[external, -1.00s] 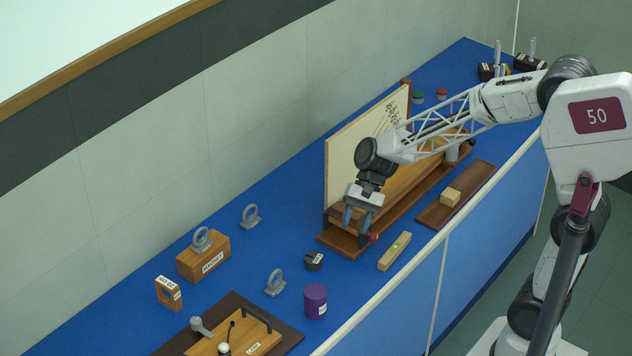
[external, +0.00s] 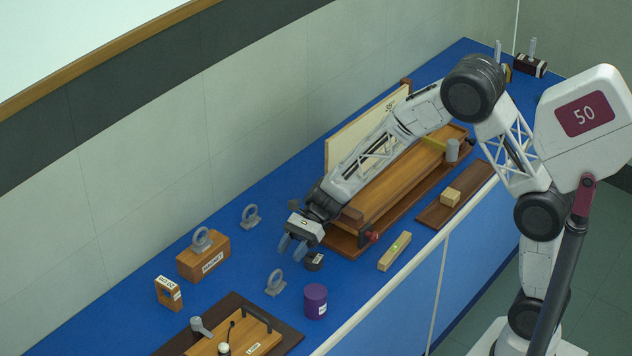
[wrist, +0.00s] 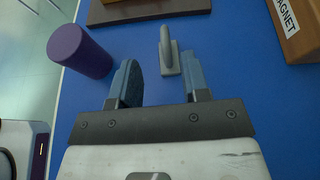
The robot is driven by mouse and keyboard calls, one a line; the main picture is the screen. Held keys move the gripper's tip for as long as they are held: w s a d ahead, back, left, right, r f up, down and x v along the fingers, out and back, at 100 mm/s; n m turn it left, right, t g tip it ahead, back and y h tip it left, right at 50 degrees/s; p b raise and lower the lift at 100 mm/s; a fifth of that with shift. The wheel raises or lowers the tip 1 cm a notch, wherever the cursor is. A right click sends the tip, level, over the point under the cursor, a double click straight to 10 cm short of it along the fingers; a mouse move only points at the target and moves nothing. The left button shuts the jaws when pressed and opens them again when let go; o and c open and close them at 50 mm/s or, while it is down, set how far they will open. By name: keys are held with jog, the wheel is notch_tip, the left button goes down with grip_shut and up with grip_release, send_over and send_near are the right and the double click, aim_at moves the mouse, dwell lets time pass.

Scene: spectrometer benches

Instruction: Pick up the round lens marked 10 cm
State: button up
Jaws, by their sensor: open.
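Three grey round lenses on small stands show in the external view. One lens (external: 275,282) stands on the blue bench near the purple cylinder, another lens (external: 251,216) stands further back, and a third lens (external: 202,239) is at the magnet box. I cannot read a 10 cm mark on any of them. My gripper (external: 292,248) is open and empty above the bench, between the near and back lenses. In the wrist view, one lens (wrist: 168,50) appears nearly edge-on beyond the open fingers of my gripper (wrist: 160,76).
A purple cylinder (external: 315,302) stands right of the near lens. A small black object (external: 313,262) is just below my gripper. The wooden magnet box (external: 214,262) is to the left, and a dark board (external: 285,338) lies in front. Bare blue bench surrounds the near lens.

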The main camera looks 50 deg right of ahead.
aim_at(276, 270)
jog(key=shift+a+f, duration=0.1)
dwell(0.3)
jog(key=shift+x, duration=1.2)
jog(key=shift+w+x, duration=0.15)
jog(key=shift+x, duration=1.15)
jog(key=shift+w+x, duration=0.1)
jog(key=shift+x, duration=1.2)
jog(key=shift+f, duration=0.1)
grip_shut()
